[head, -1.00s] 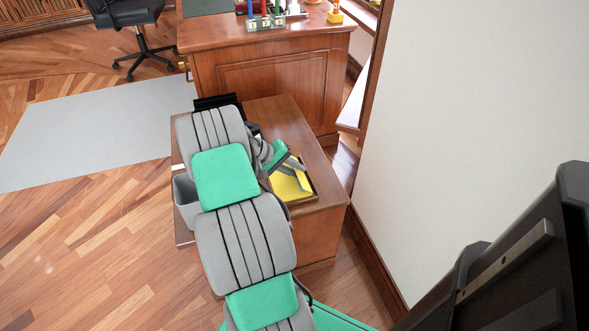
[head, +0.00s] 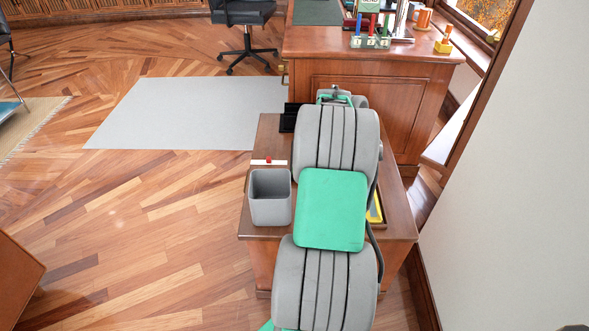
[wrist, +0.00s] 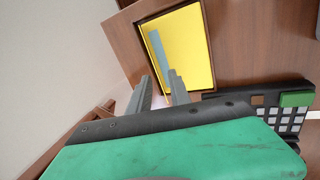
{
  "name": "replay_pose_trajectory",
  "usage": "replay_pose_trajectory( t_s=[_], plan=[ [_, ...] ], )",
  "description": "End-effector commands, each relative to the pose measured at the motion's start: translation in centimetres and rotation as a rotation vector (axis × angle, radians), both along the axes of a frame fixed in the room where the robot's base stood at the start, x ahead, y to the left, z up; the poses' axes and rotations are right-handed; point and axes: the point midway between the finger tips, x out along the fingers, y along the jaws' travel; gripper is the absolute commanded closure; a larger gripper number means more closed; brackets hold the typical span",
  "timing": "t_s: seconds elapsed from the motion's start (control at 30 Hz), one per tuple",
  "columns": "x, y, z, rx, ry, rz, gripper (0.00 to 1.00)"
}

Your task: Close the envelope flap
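A flat yellow surface (wrist: 182,48) lies inside a shallow wooden tray (wrist: 207,30) in the wrist view. Only a sliver of the yellow (head: 375,210) shows in the head view, beside my arm. I cannot tell whether the yellow is the envelope, and no flap can be made out. A narrow grey-blue strip (wrist: 158,52) crosses the yellow; I cannot tell what it is. My gripper (wrist: 159,84) points toward the tray's near edge, with its two fingers apart and nothing seen between them. In the head view my arm hides the fingers.
A dark keypad with a green key (wrist: 295,99) sits right of the tray. A grey bin (head: 270,197) and a white strip with a red knob (head: 268,161) are at the left of the low cabinet (head: 400,228). A large desk (head: 365,100) stands behind; a wall is on the right.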

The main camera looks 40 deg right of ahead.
Motion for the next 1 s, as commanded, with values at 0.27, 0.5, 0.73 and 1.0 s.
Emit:
replay_pose_trajectory(
  t_s=[0.27, 0.5, 0.73, 1.0],
  plan=[
    [0.2, 5.3, -4.1, 0.107, -0.033, -0.010, 0.76],
    [1.8, 10.5, -2.2, 0.169, -0.067, 0.071, 0.76],
    [3.6, 14.6, 0.7, 0.200, -0.091, 0.181, 0.76],
    [5.7, 18.6, 5.2, 0.203, -0.116, 0.303, 0.76]
  ],
)
